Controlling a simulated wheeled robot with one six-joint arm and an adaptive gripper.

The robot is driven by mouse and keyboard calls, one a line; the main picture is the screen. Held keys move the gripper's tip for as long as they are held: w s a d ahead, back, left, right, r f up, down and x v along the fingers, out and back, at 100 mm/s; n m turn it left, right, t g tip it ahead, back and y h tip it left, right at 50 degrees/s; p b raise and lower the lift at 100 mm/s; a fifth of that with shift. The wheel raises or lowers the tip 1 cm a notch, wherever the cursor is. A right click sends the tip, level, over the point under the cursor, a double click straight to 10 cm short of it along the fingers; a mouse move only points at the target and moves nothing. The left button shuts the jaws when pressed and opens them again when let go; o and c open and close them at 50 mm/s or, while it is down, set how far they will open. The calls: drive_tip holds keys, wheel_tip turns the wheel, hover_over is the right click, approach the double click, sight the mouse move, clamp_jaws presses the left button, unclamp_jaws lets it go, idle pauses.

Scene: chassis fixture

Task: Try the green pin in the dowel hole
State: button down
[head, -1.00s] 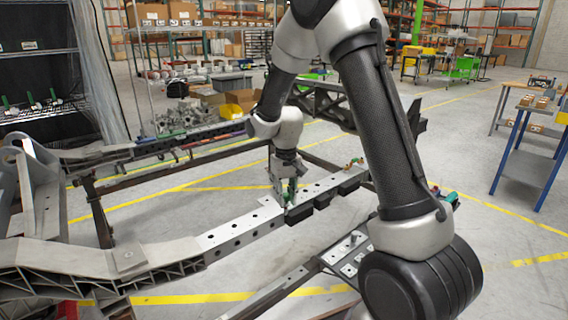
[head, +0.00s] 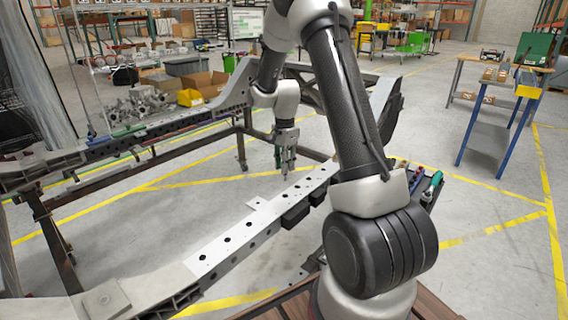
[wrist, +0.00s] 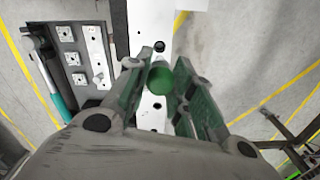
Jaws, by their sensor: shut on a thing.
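My gripper (head: 286,168) is over the far part of the pale chassis rail (head: 215,252). In the wrist view my gripper (wrist: 160,85) is shut on the green pin (wrist: 160,78), seen end-on as a round green top between the fingers. The pin hides the part of the rail (wrist: 150,20) straight beneath it. Dark holes show along the rail, one beyond the pin (wrist: 159,46) and one on its near side (wrist: 157,105). I cannot tell which is the dowel hole, or whether the pin's lower end touches the rail. The pin is not clear in the head view.
Black blocks (head: 296,215) sit along the rail's side. A tray with square metal pieces (wrist: 67,33) and a teal-handled tool (wrist: 56,97) lies left of the rail in the wrist view. A blue-legged workbench (head: 487,120) stands at the right, with open floor before it.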

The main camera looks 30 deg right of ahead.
sight(285, 179)
drive_tip(key=shift+f, duration=2.8)
drive_tip(key=shift+f, duration=0.2)
drive_tip(key=shift+f, duration=1.1)
drive_tip(key=c, duration=1.1)
unclamp_jaws()
drive_tip(key=shift+c, duration=0.2)
wheel_tip(285, 179, up, 9)
